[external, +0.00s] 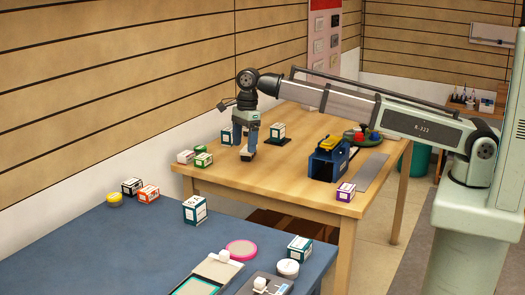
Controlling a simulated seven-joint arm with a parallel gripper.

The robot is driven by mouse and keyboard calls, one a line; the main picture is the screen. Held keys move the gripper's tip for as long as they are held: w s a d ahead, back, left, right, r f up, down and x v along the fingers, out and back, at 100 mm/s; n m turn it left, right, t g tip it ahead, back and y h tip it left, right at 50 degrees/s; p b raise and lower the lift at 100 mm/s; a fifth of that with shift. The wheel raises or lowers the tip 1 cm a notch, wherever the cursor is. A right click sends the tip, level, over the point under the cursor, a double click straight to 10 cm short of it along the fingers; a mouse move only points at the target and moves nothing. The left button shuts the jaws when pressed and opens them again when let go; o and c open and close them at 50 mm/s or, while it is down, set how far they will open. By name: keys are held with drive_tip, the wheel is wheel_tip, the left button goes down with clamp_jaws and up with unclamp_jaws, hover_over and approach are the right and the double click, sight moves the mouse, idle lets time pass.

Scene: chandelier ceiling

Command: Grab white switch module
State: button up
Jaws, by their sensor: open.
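My gripper (247,154) points down over the left part of the wooden table (290,185). I cannot identify the white switch module for sure.
Small boxes stand near the gripper: a green and white box (203,160), a white and red box (185,157) and a white box (278,131) on a dark pad. A blue crate (325,164) and purple box (346,192) stand right. The blue table holds several boxes and a pink dish (242,250).

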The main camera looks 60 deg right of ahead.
drive_tip(key=w+d, duration=0.5)
drive_tip(key=d, duration=0.9)
drive_tip(key=w+d+m+y, duration=0.1)
drive_tip(key=w+d, duration=0.4)
drive_tip(key=d, duration=0.9)
drive_tip(key=w+d, duration=0.6)
drive_tip(key=d, duration=0.8)
drive_tip(key=w+d+r+n+y, duration=0.1)
drive_tip(key=w+n, duration=0.2)
drive_tip(key=n, duration=1.4)
drive_tip(key=w+r+n+y, duration=0.1)
drive_tip(key=w+n, duration=0.2)
drive_tip(key=n, duration=1.3)
drive_tip(key=a+f+n, duration=0.1)
drive_tip(key=f+n, duration=0.1)
drive_tip(key=n, duration=0.1)
drive_tip(key=a+f+n, duration=0.1)
drive_tip(key=f+n, duration=0.2)
drive_tip(key=s+a+f+n, duration=0.1)
drive_tip(key=f+n, duration=0.1)
drive_tip(key=n, duration=0.2)
drive_tip(key=shift+f+g, duration=0.4)
drive_tip(key=shift+x, duration=2.85)
drive_tip(key=shift+w, duration=0.2)
drive_tip(key=c, duration=1)
